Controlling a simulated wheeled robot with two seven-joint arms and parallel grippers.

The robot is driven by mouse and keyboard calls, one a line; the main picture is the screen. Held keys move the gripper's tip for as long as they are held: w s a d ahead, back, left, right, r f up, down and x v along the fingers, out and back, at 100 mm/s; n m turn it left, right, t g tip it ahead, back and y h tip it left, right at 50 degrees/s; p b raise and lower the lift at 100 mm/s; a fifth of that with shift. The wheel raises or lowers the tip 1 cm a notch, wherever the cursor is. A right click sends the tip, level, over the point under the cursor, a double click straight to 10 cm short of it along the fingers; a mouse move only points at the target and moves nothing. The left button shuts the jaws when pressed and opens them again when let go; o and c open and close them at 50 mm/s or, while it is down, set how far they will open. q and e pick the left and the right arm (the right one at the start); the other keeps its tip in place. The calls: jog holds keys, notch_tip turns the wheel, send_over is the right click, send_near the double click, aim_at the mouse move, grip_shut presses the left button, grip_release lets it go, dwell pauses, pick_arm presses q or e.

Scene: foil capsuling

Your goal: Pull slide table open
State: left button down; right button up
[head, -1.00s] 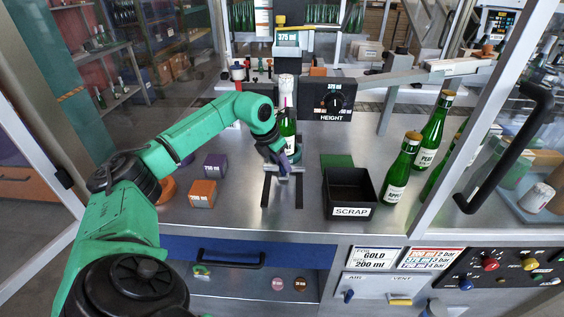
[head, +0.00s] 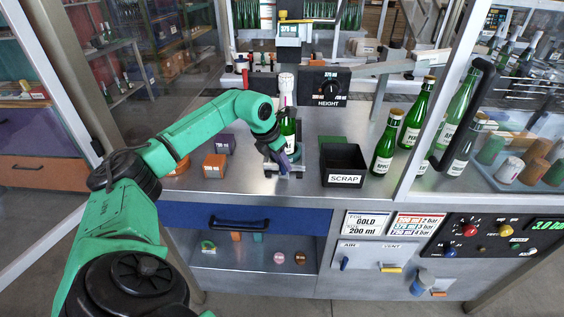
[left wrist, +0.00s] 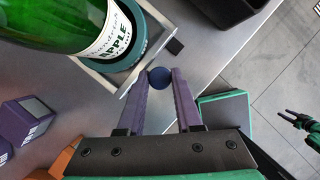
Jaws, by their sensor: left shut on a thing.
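The slide table (head: 297,170) is a small metal plate near the front edge of the bench. A green APPLE bottle (head: 288,128) stands upright on it in a dark green ring, with a pale sleeve (head: 286,82) over its neck. In the left wrist view, the bottle (left wrist: 75,25) and the plate (left wrist: 108,72) show close up. My left gripper (head: 284,163) is at the plate's front. Its purple fingers (left wrist: 160,88) are shut on a dark blue round knob (left wrist: 160,77). My right gripper (left wrist: 287,124) shows only in the left wrist view, apart from everything, its dark fingers spread and empty.
The black SCRAP bin (head: 343,179) stands just right of the plate, with green bottles (head: 411,128) beyond it. Orange (head: 215,166) and purple (head: 226,144) blocks lie left. A blue drawer front (head: 265,222) is below the bench edge.

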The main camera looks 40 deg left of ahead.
pick_arm(q)
jog(key=c, duration=0.6)
grip_release()
jog(key=shift+w, duration=0.1)
jog(key=shift+a+r, duration=0.1)
jog(key=shift+s+r, duration=0.2)
jog(key=shift+r, duration=0.1)
jog(key=b+v, duration=0.1)
jog(key=v, duration=1.2)
jog(key=shift+s+r, duration=0.15)
jog(key=shift+r, duration=0.2)
